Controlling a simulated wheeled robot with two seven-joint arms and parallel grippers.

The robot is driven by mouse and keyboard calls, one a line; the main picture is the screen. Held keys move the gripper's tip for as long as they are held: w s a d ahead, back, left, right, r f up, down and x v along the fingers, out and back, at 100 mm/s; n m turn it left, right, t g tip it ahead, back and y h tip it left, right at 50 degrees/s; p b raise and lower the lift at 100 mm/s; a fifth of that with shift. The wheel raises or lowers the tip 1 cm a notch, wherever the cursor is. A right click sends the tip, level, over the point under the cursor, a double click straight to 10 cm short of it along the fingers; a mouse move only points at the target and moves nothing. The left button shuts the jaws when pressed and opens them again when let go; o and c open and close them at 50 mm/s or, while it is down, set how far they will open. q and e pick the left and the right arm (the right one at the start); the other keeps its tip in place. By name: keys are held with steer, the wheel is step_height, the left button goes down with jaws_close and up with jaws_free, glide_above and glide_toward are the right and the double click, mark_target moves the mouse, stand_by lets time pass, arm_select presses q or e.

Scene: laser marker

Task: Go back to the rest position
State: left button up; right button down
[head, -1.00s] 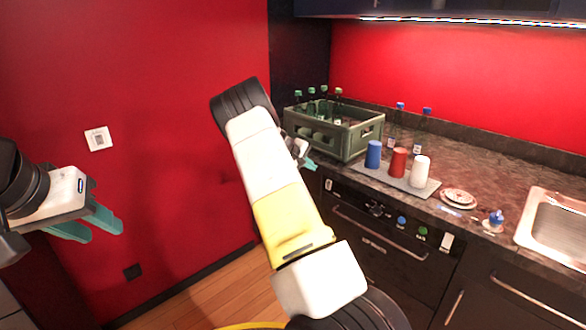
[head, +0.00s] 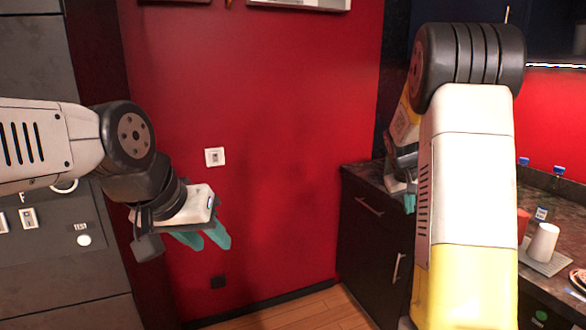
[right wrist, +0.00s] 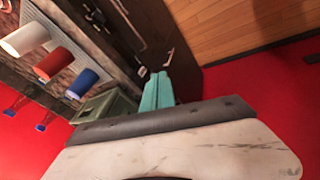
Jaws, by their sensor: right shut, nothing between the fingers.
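My left gripper (head: 207,240) hangs in front of the red wall in the head view, its two teal fingers apart and nothing between them. My right arm stands large at the right of the head view. My right gripper (head: 409,203) is mostly hidden behind that arm there, with only a bit of teal finger showing. In the right wrist view the right gripper (right wrist: 157,88) has its teal fingers together and empty, above the kitchen scene.
The dark cabinet and counter (head: 360,180) stand behind my right arm. A white cup (head: 543,243) and a partly hidden red cup (head: 523,224) stand on a grey mat at the right. The green crate (right wrist: 105,105) shows in the right wrist view. Free floor (head: 300,306) lies between the arms.

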steer(key=s+a+r+t+y, duration=0.1)
steer(key=s+a+r+y, duration=0.1)
steer(key=s+a+r, duration=0.5)
steer(key=s+a+r+t+y, duration=0.1)
steer(key=s+a+r+y, duration=0.15)
steer(key=s+a, duration=0.75)
steer(key=s, duration=0.5)
steer(key=s+a+r+y, duration=0.1)
steer(key=s+a, duration=0.2)
steer(key=s, duration=0.6)
steer(key=shift+a+r+t, duration=0.15)
steer(key=shift+t, duration=0.15)
steer(key=shift+y, duration=0.25)
